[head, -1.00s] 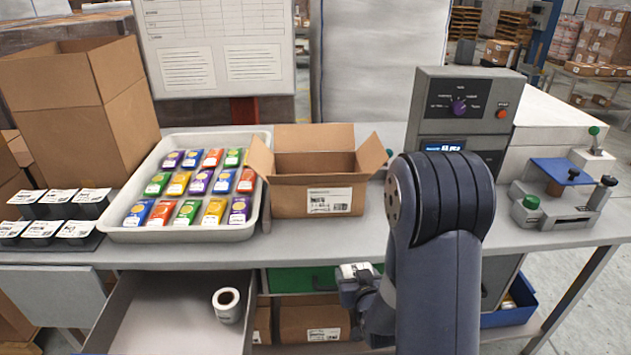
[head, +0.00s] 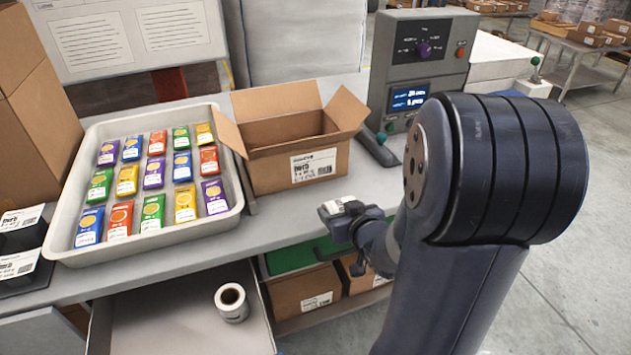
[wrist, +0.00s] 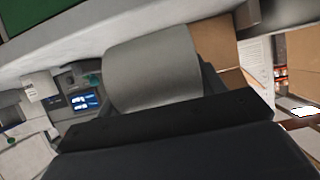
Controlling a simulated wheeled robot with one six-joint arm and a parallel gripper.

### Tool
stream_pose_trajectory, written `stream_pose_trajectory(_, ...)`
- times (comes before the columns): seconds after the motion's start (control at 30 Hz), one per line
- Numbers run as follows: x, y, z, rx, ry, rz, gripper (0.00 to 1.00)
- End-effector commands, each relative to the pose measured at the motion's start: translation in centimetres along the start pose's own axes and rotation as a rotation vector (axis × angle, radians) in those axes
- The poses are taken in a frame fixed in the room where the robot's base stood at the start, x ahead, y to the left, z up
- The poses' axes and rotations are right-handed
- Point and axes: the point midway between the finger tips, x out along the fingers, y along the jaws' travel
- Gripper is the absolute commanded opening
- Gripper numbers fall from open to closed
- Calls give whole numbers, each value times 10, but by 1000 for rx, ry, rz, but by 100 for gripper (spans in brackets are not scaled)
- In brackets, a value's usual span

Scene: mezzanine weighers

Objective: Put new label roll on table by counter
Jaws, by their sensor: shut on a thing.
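My gripper (head: 343,212) is shut on a pale roll (wrist: 150,75), a wide smooth cylinder in the wrist view; in the head view only a small white part of it shows. The gripper is in front of the grey table (head: 270,228), near its front edge and below the open carton. A second white label roll (head: 231,302) with a dark core stands in the open drawer (head: 165,325). The grey counter unit (head: 425,60) with a purple knob and a lit display stands at the back right of the table. My arm hides part of the table's right side.
An open carton (head: 290,150) stands mid-table. A tray (head: 228,218) of coloured packets is left of it, with black labelled trays (head: 20,245) at the far left. Boxes (head: 305,292) sit on the shelf below.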

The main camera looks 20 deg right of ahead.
Motion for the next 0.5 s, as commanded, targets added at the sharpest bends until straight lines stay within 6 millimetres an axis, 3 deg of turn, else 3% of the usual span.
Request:
stream_pose_trajectory(0.3, 80, -1, -35, -1, 0, -3, 39)
stream_pose_trajectory(0.5, 110, 0, -48, 0, 1, -1, 39)
